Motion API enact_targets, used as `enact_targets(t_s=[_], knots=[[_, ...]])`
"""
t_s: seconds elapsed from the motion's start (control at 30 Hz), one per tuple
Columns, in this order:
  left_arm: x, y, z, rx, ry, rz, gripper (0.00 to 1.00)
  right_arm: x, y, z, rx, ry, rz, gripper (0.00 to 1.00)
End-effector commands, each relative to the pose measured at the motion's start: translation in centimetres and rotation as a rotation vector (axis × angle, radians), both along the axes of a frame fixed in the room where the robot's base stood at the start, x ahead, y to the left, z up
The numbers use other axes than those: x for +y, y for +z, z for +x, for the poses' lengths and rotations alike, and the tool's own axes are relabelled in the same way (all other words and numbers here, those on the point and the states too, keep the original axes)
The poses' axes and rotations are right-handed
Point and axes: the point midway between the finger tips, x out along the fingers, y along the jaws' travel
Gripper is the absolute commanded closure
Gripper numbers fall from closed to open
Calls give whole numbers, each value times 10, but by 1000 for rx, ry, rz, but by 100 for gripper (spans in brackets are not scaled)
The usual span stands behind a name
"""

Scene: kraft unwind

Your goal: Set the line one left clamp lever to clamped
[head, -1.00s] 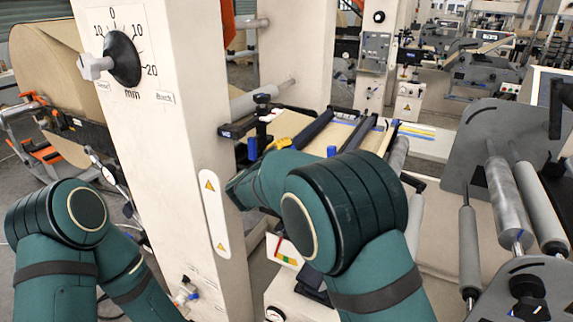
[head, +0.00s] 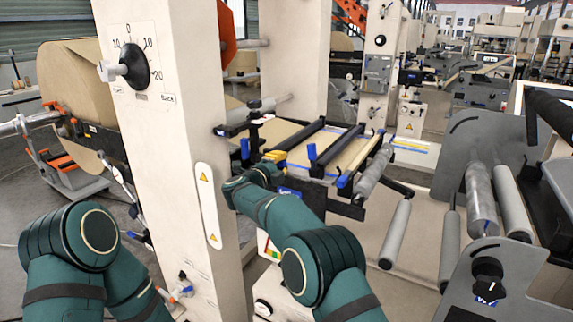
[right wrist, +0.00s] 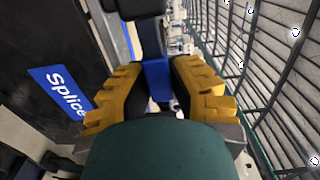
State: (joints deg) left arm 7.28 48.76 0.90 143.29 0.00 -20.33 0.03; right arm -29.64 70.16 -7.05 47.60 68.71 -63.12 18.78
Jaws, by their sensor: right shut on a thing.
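My right gripper (head: 276,157) reaches the near edge of the splice table in the head view, its yellow fingers beside the rollers. In the right wrist view the right gripper (right wrist: 158,72) is shut on a blue lever (right wrist: 157,78), which stands between the two yellow fingers. The gripper hides this lever in the head view. Other blue levers show there: one to the left of the gripper (head: 245,148) and one to its right (head: 312,152). I cannot tell the held lever's clamp position. My left arm is at lower left; its gripper is out of view.
A blue "Splice" label (right wrist: 60,90) is on a dark panel left of the fingers. A white column (head: 175,130) with a dial (head: 135,66) stands close left of my right arm. Grey rollers (head: 395,232) lie to the right.

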Motion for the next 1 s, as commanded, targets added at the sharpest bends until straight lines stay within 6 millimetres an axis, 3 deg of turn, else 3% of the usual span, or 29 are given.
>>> enact_targets(t_s=[0.63, 0.67, 0.73, 1.0], knots=[[0, -2, 1, -1, 0, 0, 52, 4, -2, 3, -24, -3, 37, 100], [0, -2, 1, -1, 0, 0, 52, 4, -2, 3, -24, -3, 37, 72], [0, -2, 0, -1, 0, 0, 52, 5, -2, 3, -24, -3, 37, 50], [0, -2, 0, -1, 0, 0, 52, 6, -2, 2, -23, -1, 37, 50]])
